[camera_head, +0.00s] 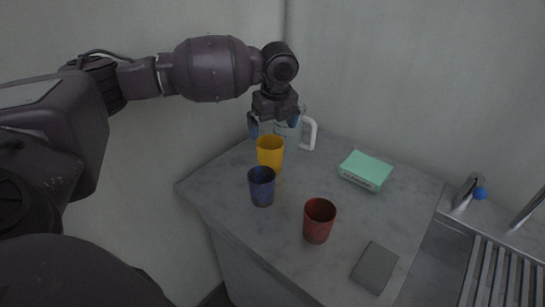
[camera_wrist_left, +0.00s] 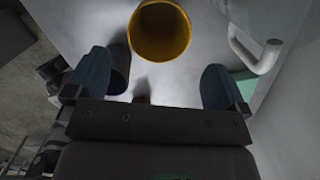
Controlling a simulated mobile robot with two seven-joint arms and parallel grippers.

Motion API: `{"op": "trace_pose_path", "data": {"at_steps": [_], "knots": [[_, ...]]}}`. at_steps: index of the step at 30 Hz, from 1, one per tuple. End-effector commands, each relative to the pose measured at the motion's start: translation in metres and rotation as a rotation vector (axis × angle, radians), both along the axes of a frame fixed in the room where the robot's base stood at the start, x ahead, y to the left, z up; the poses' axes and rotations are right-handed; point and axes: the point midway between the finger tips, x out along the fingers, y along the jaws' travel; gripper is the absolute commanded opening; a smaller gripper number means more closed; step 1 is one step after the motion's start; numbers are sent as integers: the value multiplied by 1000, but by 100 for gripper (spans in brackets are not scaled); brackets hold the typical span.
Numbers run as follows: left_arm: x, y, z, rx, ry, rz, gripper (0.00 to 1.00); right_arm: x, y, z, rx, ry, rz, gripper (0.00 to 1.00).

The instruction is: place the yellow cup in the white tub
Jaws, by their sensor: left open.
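The yellow cup (camera_head: 270,152) stands upright on the grey counter, near its back left. My left gripper (camera_head: 273,123) is open above and behind the cup, its blue finger pads apart. In the left wrist view, the yellow cup (camera_wrist_left: 160,30) shows its open rim ahead of the gap between the fingers (camera_wrist_left: 156,78); nothing is between the pads. I see no white tub in either view. My right gripper is out of view.
A blue cup (camera_head: 261,186) stands close in front of the yellow one, and a red cup (camera_head: 319,220) stands further right. A jug with a white handle (camera_head: 311,134) is partly hidden behind my gripper. A mint box (camera_head: 366,170), a dark grey block (camera_head: 375,267) and a slatted rack (camera_head: 497,275) lie right.

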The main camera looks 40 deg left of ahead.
Motion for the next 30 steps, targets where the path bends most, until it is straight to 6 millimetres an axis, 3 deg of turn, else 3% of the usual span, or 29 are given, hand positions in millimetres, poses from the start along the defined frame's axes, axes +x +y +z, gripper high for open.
{"op": "trace_pose_path", "data": {"at_steps": [3, 11, 21, 30], "knots": [[1, 3, -23, 0, 5, 1, 100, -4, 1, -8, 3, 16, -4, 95], [2, 6, -39, 0, 2, 0, 100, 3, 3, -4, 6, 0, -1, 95], [4, 15, -81, 1, 5, 0, 100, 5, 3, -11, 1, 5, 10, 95], [5, 16, -84, 1, 1, -1, 100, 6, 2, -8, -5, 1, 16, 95]]}}
